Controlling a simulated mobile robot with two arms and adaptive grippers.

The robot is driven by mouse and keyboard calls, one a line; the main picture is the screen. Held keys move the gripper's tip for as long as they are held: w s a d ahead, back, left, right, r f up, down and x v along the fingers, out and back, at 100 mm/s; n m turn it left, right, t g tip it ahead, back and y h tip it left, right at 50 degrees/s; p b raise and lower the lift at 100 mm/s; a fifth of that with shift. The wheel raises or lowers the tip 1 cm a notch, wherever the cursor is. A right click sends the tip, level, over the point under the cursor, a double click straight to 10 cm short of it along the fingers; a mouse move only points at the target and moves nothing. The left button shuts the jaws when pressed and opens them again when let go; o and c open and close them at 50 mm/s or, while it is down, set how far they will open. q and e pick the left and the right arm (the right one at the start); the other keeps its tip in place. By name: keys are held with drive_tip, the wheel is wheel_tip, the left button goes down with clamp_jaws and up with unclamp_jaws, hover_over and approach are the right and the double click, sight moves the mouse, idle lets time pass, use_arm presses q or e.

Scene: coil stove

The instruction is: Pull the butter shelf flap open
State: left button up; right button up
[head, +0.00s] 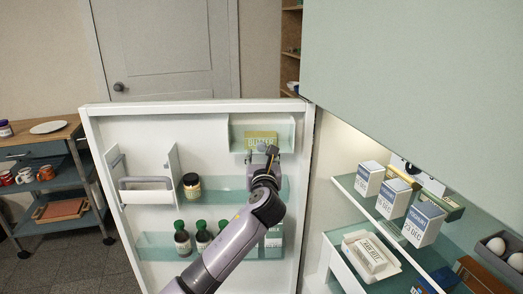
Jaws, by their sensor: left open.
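The fridge door (205,107) stands open in the head view. The butter shelf (236,137) is a pale green compartment at its upper right. A yellow box lettered as butter (262,135) shows in it. I cannot tell whether the flap is a clear front over the box or how far it is tilted. My left gripper (267,151) is open, right at the lower front of the butter shelf, overlapping the box's lower edge in the picture. Whether it touches the flap is not clear. My right gripper is not in view.
Door shelves below hold a dark jar (192,187) and green-capped bottles (182,239). A white rack (146,183) juts out at left. The fridge interior at right holds cartons (423,222), a butter dish (370,256) and eggs (496,245). A cart (60,150) stands far left.

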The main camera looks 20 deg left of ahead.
sight(261, 148)
use_arm(q)
drive_tip(key=shift+x, duration=2.2)
drive_tip(key=shift+c, duration=0.6)
clamp_jaws()
